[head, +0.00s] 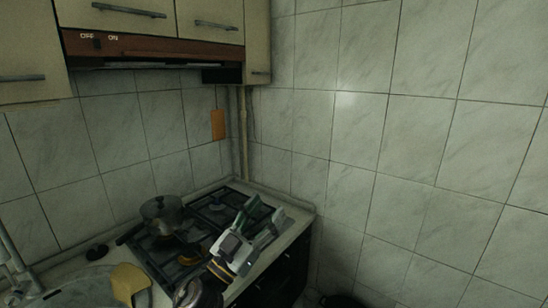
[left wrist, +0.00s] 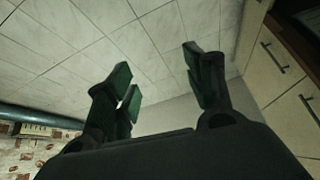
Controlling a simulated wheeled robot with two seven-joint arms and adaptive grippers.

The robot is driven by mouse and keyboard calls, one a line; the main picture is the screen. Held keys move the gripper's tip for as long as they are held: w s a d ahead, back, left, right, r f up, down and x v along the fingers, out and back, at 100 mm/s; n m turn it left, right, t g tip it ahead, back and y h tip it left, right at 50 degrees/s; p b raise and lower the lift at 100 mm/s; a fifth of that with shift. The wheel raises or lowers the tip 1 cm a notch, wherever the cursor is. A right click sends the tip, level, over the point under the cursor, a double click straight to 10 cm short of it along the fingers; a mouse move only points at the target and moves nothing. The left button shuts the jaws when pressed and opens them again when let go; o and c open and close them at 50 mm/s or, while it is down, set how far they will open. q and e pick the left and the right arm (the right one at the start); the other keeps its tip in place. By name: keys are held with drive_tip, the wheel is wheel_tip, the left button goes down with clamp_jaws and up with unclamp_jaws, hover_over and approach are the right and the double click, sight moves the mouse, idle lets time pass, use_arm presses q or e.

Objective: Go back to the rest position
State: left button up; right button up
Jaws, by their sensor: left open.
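My left gripper (head: 263,217) is above the right front part of the stove in the head view, with its fingers pointing up and to the right. In the left wrist view its two green-padded fingers (left wrist: 165,85) stand apart with nothing between them. My right gripper does not show in either view.
A sink (head: 85,293) is at the lower left, with a yellow-brown cloth-like thing (head: 128,281) at its edge. A range hood (head: 150,47) and cabinets (head: 210,20) hang above the stove. Tiled walls close off the back and right.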

use_arm(q)
drive_tip(key=s+a+f+n+g+y, duration=0.15)
drive_tip(key=a+f+n+y, duration=0.35)
drive_tip(key=a+f+y, duration=0.55)
drive_tip(key=a+f+n+g+y, duration=0.3)
drive_tip(key=a+f+n+y, duration=0.4)
drive_tip(key=f, duration=0.6)
drive_tip(key=s+a+f+m+g+h, duration=0.1)
drive_tip(key=s+f+m+g, duration=0.1)
drive_tip(key=s+f+g, duration=0.6)
drive_tip(key=s+a+f+m+g+h, duration=0.1)
drive_tip(key=s+a+f+m+g, duration=0.1)
drive_tip(key=s+f, duration=0.75)
drive_tip(key=s+f+g, duration=0.1)
drive_tip(key=s+f, duration=0.1)
drive_tip(key=f, duration=1.2)
drive_tip(key=s+f, duration=0.3)
drive_tip(key=f, duration=1.2)
drive_tip(key=s+a+f, duration=0.2)
drive_tip(key=s+f, duration=0.8)
drive_tip(key=s, duration=0.1)
drive_tip(key=s+a+f+g, duration=0.1)
drive_tip(key=s+a+f, duration=0.2)
drive_tip(key=s+f, duration=0.7)
drive_tip(key=shift+s+a+f+m, duration=0.15)
drive_tip(key=shift+s+f+m, duration=0.15)
drive_tip(key=shift+s, duration=0.15)
drive_tip(key=shift+g+y, duration=0.25)
